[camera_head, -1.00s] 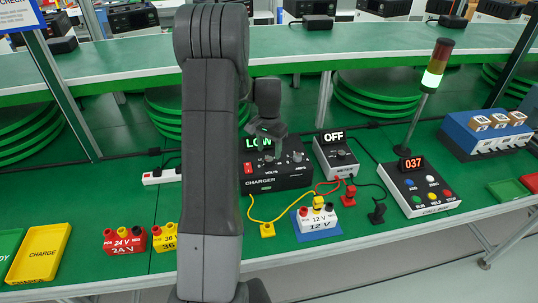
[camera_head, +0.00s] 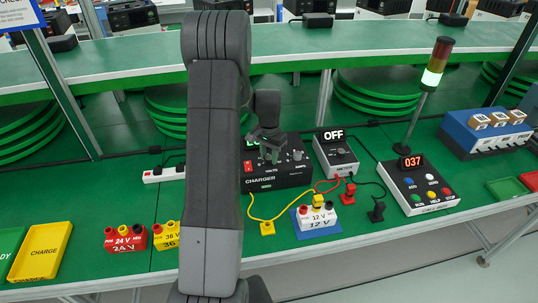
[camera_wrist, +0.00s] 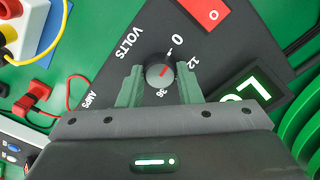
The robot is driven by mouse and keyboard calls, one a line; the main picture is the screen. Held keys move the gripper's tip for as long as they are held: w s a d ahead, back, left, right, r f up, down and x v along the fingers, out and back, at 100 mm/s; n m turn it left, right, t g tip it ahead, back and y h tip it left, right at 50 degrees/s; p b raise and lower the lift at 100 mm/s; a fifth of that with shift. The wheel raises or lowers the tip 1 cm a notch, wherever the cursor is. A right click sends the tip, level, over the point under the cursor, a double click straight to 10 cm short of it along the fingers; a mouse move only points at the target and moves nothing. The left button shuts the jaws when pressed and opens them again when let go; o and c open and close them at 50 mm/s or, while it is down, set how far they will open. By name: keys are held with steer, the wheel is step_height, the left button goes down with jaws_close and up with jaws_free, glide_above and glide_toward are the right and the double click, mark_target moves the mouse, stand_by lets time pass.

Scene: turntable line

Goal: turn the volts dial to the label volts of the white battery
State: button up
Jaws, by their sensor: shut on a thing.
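The black charger (camera_head: 285,180) stands on the green table, with its volts dial (camera_wrist: 158,75) on the sloped face. My gripper (camera_wrist: 160,86) is shut on the dial, one green finger on each side. The white battery (camera_head: 316,218) sits on a blue pad and is labelled 12 V. In the head view my gripper (camera_head: 270,150) covers part of the charger's face and most of its display.
A meter (camera_head: 335,158) reading OFF stands right of the charger, with red and black leads. A yellow lead (camera_head: 267,228) lies in front. A red 24 V battery (camera_head: 124,238) and a yellow 36 V battery (camera_head: 166,235) stand left. A button box (camera_head: 420,185) is at right.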

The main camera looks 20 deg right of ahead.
mark_target(269, 157)
steer(key=m+b, duration=0.2)
steer(key=m, duration=0.2)
steer(key=shift+f, duration=0.1)
steer(key=m+b, duration=0.1)
steer(key=m, duration=0.4)
steer(key=shift+m+b, duration=0.3)
steer(key=shift+b, duration=0.05)
stand_by(0.4)
steer(key=o, duration=1)
steer(key=shift+c, duration=0.2)
step_height(269, 157, up, 14)
steer(key=shift+b, duration=0.4)
